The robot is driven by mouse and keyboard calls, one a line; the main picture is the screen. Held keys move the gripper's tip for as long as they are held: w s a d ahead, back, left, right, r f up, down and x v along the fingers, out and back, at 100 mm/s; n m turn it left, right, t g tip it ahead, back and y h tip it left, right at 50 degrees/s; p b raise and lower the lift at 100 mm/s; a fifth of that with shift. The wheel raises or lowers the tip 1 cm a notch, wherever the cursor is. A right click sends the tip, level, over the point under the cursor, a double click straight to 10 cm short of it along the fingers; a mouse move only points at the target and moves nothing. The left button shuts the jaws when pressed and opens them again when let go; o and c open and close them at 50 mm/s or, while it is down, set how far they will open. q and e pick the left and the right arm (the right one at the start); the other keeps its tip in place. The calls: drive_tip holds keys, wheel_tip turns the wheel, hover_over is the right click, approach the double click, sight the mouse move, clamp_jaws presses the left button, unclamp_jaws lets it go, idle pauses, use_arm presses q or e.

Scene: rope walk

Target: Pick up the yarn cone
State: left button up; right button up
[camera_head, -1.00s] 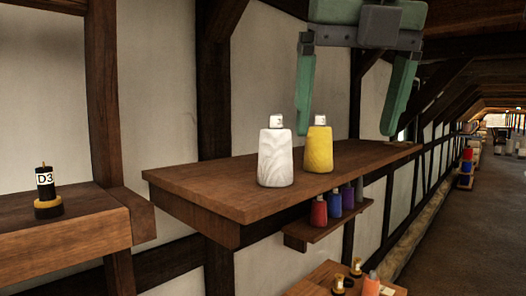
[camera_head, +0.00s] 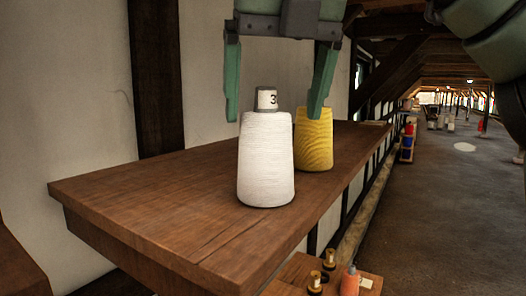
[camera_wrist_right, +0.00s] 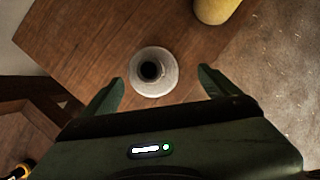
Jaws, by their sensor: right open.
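A white yarn cone (camera_head: 266,162) with a label marked 3 on its top stands upright on the wooden shelf (camera_head: 150,205). A yellow yarn cone (camera_head: 315,140) stands just behind it to the right. My right gripper (camera_head: 274,112) is open and empty, pointing down, its fingers on either side of the white cone's top in the head view. In the right wrist view the white cone (camera_wrist_right: 154,82) is seen from above, ahead of and between the open fingertips, with a dark hole at its top. The yellow cone (camera_wrist_right: 216,8) is at the top edge there. My left gripper is out of view.
The shelf's left part is clear. A lower wooden surface (camera_head: 292,275) at the bottom holds small brass-coloured pieces (camera_head: 329,260) and an orange bottle-like item (camera_head: 349,281). A wall with dark timber posts (camera_head: 158,75) stands behind the shelf. Open floor (camera_head: 440,200) lies to the right.

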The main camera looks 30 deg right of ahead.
sight(264, 134)
drive_tip(key=shift+w+f, duration=0.25)
drive_tip(key=shift+f, duration=0.2)
drive_tip(key=w+f, duration=0.1)
drive_tip(key=f, duration=0.1)
drive_tip(key=w+f, duration=0.1)
drive_tip(key=f, duration=0.1)
drive_tip(key=shift+w+a, duration=0.1)
drive_tip(key=shift+w, duration=0.3)
drive_tip(key=shift+f, duration=0.15)
drive_tip(key=shift+s, duration=0.15)
drive_tip(key=shift+c, duration=0.9)
drive_tip(key=c, duration=1)
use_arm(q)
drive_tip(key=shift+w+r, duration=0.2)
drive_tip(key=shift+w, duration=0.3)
use_arm(e)
drive_tip(key=c, duration=0.4)
